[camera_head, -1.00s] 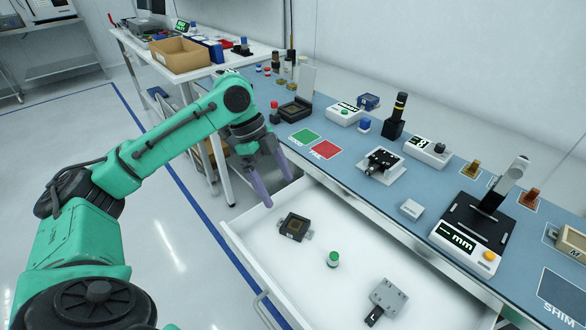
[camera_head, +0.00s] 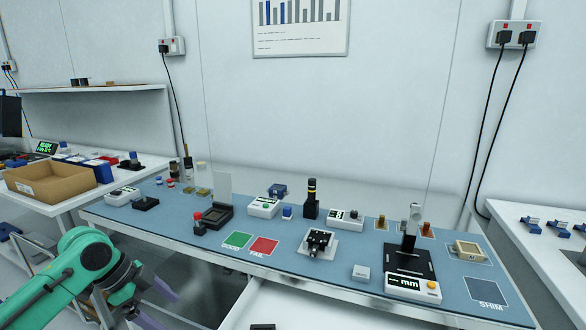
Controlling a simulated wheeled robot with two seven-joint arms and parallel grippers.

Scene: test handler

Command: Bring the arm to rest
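My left arm, green with dark joints, comes in at the lower left. Its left gripper (camera_head: 158,304) has pale purple fingers spread apart with nothing visible between them. It hangs low in front of the bench's front edge, left of the open white drawer (camera_head: 300,306), and touches nothing that I can see. The fingertips are partly cut off by the bottom edge. My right gripper is not in view.
The blue-topped bench (camera_head: 205,245) carries a green pad (camera_head: 237,240), a red pad (camera_head: 263,247), a black gauge stand (camera_head: 410,262) and several small devices. A cardboard box (camera_head: 50,183) stands on the left side table. Open floor lies left of the bench.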

